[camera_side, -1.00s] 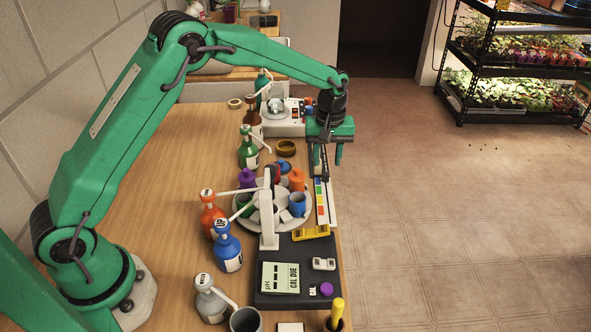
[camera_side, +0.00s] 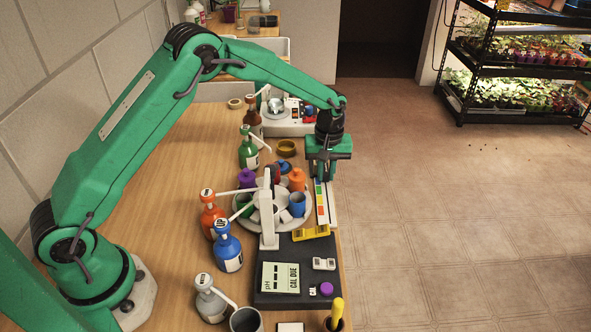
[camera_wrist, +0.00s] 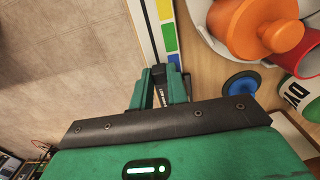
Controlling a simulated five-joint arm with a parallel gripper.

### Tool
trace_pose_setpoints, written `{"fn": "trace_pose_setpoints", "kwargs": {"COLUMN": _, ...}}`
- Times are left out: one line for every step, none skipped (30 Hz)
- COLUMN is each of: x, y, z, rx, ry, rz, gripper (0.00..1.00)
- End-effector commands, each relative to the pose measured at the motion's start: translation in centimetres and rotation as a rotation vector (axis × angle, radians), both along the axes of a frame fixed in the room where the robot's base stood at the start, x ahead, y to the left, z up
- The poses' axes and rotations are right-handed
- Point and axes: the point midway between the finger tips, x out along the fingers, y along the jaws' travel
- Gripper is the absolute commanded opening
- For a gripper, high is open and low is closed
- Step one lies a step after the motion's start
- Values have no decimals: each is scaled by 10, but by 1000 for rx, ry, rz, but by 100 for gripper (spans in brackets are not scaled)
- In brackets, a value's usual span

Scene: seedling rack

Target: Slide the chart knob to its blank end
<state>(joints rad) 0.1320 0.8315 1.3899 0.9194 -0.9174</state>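The colour chart (camera_side: 321,206) is a narrow strip with red, yellow, green and blue patches along the right edge of the bench. In the wrist view its patches (camera_wrist: 168,38) run down toward my fingers. My gripper (camera_side: 322,172) is low over the chart's far end, pointing down. In the wrist view my gripper (camera_wrist: 161,88) has its two green fingers apart, one on each side of the rail. A dark piece, apparently the knob (camera_wrist: 173,61), shows at the fingertips by the end of the patches. Whether the fingers touch it is hidden.
A round carousel (camera_side: 246,220) with coloured cups stands just left of the chart. A yellow bracket (camera_side: 311,233) and the dark pH meter (camera_side: 296,249) lie nearer. Pump bottles, including a blue one (camera_side: 228,252), stand farther left. Open floor lies right.

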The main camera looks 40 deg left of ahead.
Motion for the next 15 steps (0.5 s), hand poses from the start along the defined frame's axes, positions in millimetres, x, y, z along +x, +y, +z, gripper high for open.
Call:
{"fn": "trace_pose_setpoints", "kwargs": {"x": 0, "y": 0, "z": 0, "rx": 0, "ry": 1, "rz": 0, "gripper": 0}}
{"fn": "trace_pose_setpoints", "kwargs": {"x": 0, "y": 0, "z": 0, "rx": 0, "ry": 1, "rz": 0, "gripper": 0}}
{"fn": "trace_pose_setpoints", "kwargs": {"x": 0, "y": 0, "z": 0, "rx": 0, "ry": 1, "rz": 1, "gripper": 0}}
{"fn": "trace_pose_setpoints", "kwargs": {"x": 0, "y": 0, "z": 0, "rx": 0, "ry": 1, "rz": 1, "gripper": 0}}
{"fn": "trace_pose_setpoints", "kwargs": {"x": 0, "y": 0, "z": 0, "rx": 0, "ry": 1, "rz": 1, "gripper": 0}}
{"fn": "trace_pose_setpoints", "kwargs": {"x": -1, "y": 0, "z": 0, "rx": 0, "ry": 1, "rz": 1, "gripper": 0}}
{"fn": "trace_pose_setpoints", "kwargs": {"x": -1, "y": 0, "z": 0, "rx": 0, "ry": 1, "rz": 0, "gripper": 0}}
{"fn": "trace_pose_setpoints", "kwargs": {"x": -2, "y": -1, "z": 0, "rx": 0, "ry": 1, "rz": 0, "gripper": 0}}
{"fn": "trace_pose_setpoints", "kwargs": {"x": -3, "y": -3, "z": 0, "rx": 1, "ry": 2, "rz": 0, "gripper": 0}}
{"fn": "trace_pose_setpoints", "kwargs": {"x": -5, "y": -4, "z": 0, "rx": 1, "ry": 2, "rz": 0, "gripper": 0}}
{"fn": "trace_pose_setpoints", "kwargs": {"x": -7, "y": -6, "z": 0, "rx": 1, "ry": 2, "rz": -1, "gripper": 0}}
{"fn": "trace_pose_setpoints", "kwargs": {"x": -9, "y": -10, "z": 0, "rx": 1, "ry": 2, "rz": -2, "gripper": 0}}
{"fn": "trace_pose_setpoints", "kwargs": {"x": -12, "y": -13, "z": 0, "rx": 0, "ry": 3, "rz": -2, "gripper": 0}}
{"fn": "trace_pose_setpoints", "kwargs": {"x": -15, "y": -16, "z": 1, "rx": 0, "ry": 3, "rz": -3, "gripper": 0}}
{"fn": "trace_pose_setpoints", "kwargs": {"x": -20, "y": -21, "z": 1, "rx": 0, "ry": 3, "rz": -3, "gripper": 0}}
